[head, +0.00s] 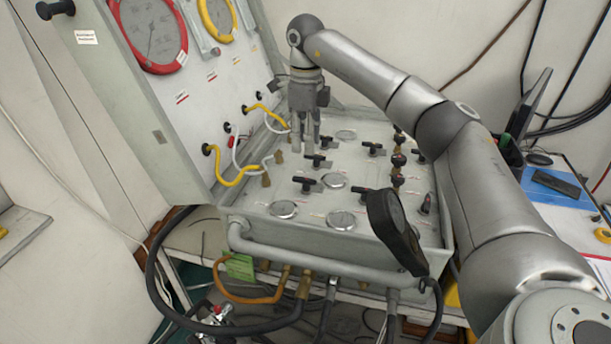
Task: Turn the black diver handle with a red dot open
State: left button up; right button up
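Several black handles stand on the light grey air panel (250,216). One black handle (317,160) is just below and right of my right gripper's fingertips, and another black handle (307,184) is nearer the front. Small red marks show on some handles, but I cannot tell which one is the diver handle with the red dot. My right gripper (305,147) points down over the panel's back left part. Its fingers look close together, and I cannot tell whether they touch a handle or hold anything. My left gripper is not in view.
The raised lid (205,110) with gauges stands at the left. Yellow hoses (235,180) run from lid to panel. A black round part (392,230) sticks up at the front right. A pipe rail (320,262) runs along the front, with hoses below.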

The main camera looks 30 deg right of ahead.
aim_at(306, 179)
jog(key=f, duration=0.3)
jog(key=f+p, duration=0.1)
jog(key=f, duration=0.2)
jog(key=f+p, duration=0.1)
jog(key=f, duration=0.2)
jog(key=shift+s+a, duration=0.1)
jog(key=shift+s, duration=0.15)
jog(key=shift+a+f, duration=0.1)
jog(key=shift+f, duration=0.25)
jog(key=shift+c, duration=0.4)
grip_shut()
